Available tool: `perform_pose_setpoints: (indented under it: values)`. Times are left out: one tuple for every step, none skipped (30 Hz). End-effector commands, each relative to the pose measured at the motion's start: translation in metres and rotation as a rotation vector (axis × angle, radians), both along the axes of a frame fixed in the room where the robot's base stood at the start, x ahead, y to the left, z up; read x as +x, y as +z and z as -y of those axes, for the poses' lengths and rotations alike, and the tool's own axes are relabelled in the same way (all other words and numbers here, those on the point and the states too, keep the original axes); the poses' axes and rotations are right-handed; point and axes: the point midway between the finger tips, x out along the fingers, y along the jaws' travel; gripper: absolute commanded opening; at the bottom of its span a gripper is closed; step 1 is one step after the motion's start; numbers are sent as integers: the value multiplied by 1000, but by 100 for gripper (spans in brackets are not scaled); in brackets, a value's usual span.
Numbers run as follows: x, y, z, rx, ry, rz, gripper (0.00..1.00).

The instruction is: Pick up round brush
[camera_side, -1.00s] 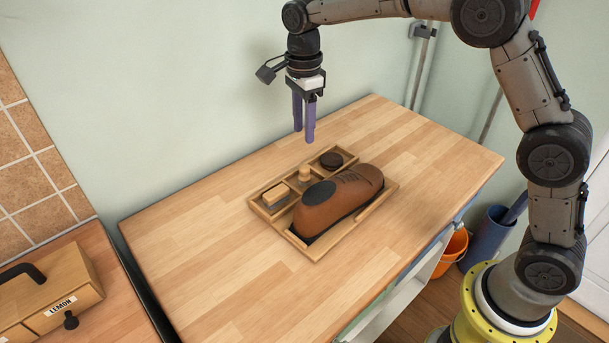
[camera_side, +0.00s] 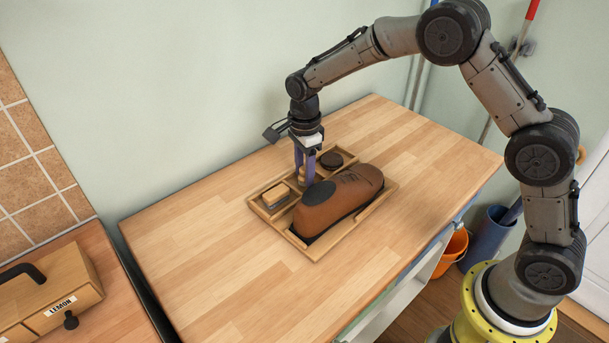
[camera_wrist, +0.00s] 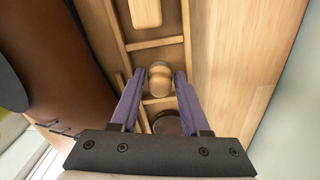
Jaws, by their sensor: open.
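The round brush (camera_wrist: 160,80), with a pale wooden knob, stands in the middle small compartment of the wooden tray (camera_side: 318,252). In the wrist view it sits between the two purple fingers of my gripper (camera_wrist: 159,82), with a gap visible on each side. My gripper is open and lowered around the brush. In the side view my gripper (camera_side: 305,180) partly hides the brush (camera_side: 301,176).
A large brown shoe (camera_side: 340,198) fills the tray's long compartment, close beside the fingers. A rectangular brush (camera_side: 275,197) and a dark round tin (camera_side: 331,160) occupy the neighbouring compartments. A wooden box labelled LEMON (camera_side: 50,295) stands far left. The tabletop around the tray is clear.

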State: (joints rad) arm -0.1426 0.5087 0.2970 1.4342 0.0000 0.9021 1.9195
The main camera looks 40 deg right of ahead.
Motion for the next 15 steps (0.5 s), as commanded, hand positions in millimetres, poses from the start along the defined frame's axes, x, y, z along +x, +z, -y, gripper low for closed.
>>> perform_pose_setpoints:
  values:
    - [0,-2,0,0,0,0,46]
    - [0,-2,0,0,0,0,46]
    - [0,-3,0,0,0,0,46]
    - [0,-3,0,0,0,0,46]
    - [0,-3,0,0,0,0,46]
    - [0,-2,0,0,0,0,46]
    - [0,-2,0,0,0,0,46]
    - [0,-2,0,0,0,0,44]
    - [0,-2,0,0,0,0,37]
    - [0,-2,0,0,0,0,31]
    - [0,-2,0,0,0,0,26]
    - [0,-2,0,0,0,0,19]
    - [0,-2,0,0,0,0,13]
    - [0,-2,0,0,0,0,8]
    - [0,-2,0,0,0,0,1]
